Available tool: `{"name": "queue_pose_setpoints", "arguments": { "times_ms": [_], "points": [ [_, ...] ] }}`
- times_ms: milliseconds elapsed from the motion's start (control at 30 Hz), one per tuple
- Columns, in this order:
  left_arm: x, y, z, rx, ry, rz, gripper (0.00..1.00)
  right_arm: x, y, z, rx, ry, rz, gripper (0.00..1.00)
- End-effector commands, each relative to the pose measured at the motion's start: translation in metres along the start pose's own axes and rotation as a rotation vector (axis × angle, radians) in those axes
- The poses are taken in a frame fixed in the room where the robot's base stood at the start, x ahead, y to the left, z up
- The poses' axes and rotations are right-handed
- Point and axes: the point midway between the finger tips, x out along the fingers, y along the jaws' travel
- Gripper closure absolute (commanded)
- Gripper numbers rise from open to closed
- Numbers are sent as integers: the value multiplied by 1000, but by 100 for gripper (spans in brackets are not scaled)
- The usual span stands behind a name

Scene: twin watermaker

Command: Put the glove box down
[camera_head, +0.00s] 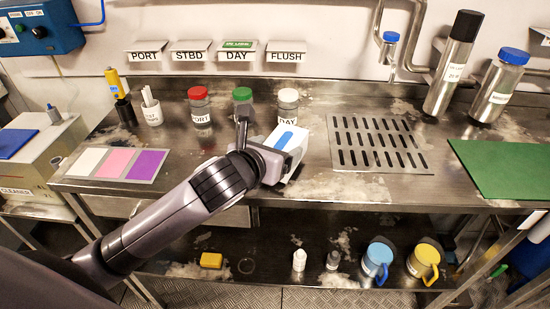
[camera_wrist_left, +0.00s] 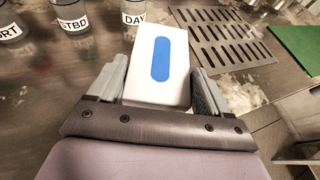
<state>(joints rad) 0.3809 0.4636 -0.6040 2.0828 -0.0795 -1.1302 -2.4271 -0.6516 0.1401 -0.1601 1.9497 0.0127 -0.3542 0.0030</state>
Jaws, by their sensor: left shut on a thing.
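The glove box (camera_head: 291,140) is a white carton with a blue oval opening on top. My left gripper (camera_head: 268,155) is shut on it, over the front part of the steel bench (camera_head: 350,185). In the left wrist view the glove box (camera_wrist_left: 160,75) sits between the two grey fingers of my left gripper (camera_wrist_left: 160,92), its blue oval facing up. I cannot tell whether its underside touches the bench. My right gripper is not in view.
Jars with red (camera_head: 199,100), green (camera_head: 242,98) and white (camera_head: 288,102) lids stand behind the box. A slotted drain plate (camera_head: 376,171) lies to its right, then a green board (camera_head: 505,168). A colour card (camera_head: 118,164) lies at left. Bench surface near the box is bare.

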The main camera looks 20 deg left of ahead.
Motion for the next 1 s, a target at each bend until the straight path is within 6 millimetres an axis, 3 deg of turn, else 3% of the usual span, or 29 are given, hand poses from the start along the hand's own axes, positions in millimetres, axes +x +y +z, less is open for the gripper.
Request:
{"name": "queue_pose_setpoints", "arguments": {
  "times_ms": [133,533,567,600,1000],
  "points": [
    [7,0,-17,-1,-2,0,58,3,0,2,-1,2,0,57],
    [8,0,-20,1,-2,1,58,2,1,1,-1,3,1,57],
    [8,0,-20,0,-1,1,12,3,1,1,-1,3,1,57],
    [8,0,-20,0,-1,1,0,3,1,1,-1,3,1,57],
    [-1,0,-17,1,-1,0,0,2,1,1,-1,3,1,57]
  ]
}}
